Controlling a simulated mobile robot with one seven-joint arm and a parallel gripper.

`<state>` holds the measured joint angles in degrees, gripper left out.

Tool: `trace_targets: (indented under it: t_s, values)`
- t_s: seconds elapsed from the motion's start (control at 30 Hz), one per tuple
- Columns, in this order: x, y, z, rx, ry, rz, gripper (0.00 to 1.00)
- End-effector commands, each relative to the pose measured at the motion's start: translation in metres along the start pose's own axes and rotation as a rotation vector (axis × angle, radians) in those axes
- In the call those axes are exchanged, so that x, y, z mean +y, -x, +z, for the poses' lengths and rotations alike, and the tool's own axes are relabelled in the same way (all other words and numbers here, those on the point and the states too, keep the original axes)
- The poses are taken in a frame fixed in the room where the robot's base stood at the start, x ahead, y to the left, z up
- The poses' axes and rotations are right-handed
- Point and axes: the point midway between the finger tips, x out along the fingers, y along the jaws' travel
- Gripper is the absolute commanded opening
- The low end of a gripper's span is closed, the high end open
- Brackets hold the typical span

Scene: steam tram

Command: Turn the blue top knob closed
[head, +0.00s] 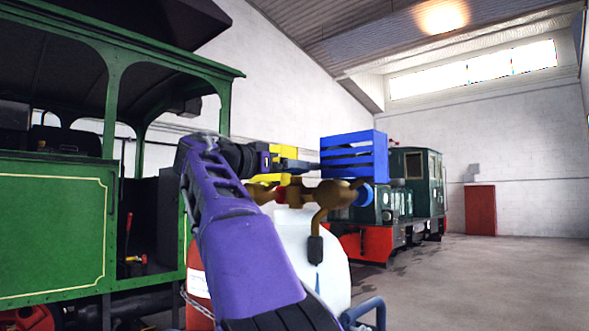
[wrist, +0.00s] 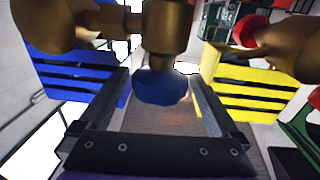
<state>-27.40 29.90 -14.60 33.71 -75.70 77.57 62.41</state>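The blue knob (head: 366,195) is at the right end of a brass valve fitting (head: 300,192) on top of a white tank (head: 300,235). In the wrist view a blue knob (wrist: 161,86) sits at the end of a brass stem (wrist: 168,40). My gripper (wrist: 160,82) has its two dark fingers apart, one on each side of this knob, with visible gaps. The knob appears centred between them; its depth relative to the fingertips is unclear. In the head view my purple arm reaches the fitting; the fingertips are partly hidden.
A blue slatted block (head: 353,155) and a yellow slatted block (head: 285,152) flank my fingers; whether they belong to my gripper is unclear. Brass bulbs (wrist: 45,25) crowd the fitting. A red knob (head: 281,195) is nearby. A green tram (head: 50,225) stands left; floor (head: 480,285) is clear right.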

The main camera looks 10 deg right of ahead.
Motion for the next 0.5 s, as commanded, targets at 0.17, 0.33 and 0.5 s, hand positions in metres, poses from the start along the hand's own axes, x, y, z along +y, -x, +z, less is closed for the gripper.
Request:
trace_targets:
  t_s: [0.17,0.33,0.5]
  values:
    - [0.0001,-0.0002,0.0011,-0.002,0.000,0.002,1.00]
    - [0.0003,-0.0005,0.0010,-0.003,0.000,-0.001,1.00]
    - [0.0017,-0.0021,-0.0003,-0.003,0.000,-0.033,1.00]
